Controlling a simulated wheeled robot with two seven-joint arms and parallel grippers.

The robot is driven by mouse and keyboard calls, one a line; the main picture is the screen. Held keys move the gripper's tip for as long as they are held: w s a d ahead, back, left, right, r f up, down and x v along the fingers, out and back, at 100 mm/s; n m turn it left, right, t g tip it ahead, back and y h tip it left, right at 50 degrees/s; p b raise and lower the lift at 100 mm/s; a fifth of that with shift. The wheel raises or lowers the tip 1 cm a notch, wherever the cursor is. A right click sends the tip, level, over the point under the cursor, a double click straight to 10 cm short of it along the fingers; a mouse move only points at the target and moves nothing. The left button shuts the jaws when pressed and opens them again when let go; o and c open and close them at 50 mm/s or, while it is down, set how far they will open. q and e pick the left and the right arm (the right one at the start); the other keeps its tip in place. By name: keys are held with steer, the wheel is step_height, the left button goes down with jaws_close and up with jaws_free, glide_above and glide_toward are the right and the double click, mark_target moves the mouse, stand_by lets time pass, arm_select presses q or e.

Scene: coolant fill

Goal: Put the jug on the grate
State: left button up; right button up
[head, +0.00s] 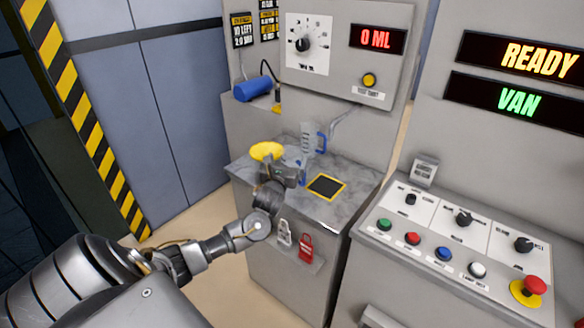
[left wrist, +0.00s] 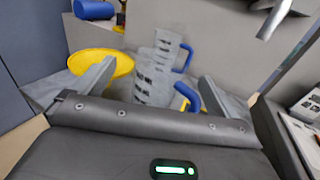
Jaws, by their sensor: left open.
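A clear jug with dark markings and a blue handle (head: 321,142) stands at the back of the grey counter. In the left wrist view, two marked clear shapes with blue handles show: a farther one (left wrist: 167,46) and a nearer one (left wrist: 150,84). The nearer one lies between the fingers' lines; in the head view my gripper mostly hides it, with a bit of blue beside it. My left gripper (head: 287,174) is open over the counter, its fingers apart in the wrist view (left wrist: 154,90). The black grate with a yellow border (head: 326,187) is bare, right of the gripper. My right gripper is out of view.
A yellow disc-like thing (head: 266,151) is close behind my left gripper. A button console (head: 450,240) stands at the right. The display reads 0 ML (head: 378,39).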

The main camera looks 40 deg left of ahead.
mark_target(289, 158)
arm_select(q)
steer(key=x, duration=0.2)
steer(key=p+x, duration=0.1)
steer(key=x, duration=0.1)
steer(key=shift+w+f, duration=0.25)
steer(key=shift+w, duration=0.15)
steer(key=c, duration=1.5)
steer(key=shift+r, duration=0.1)
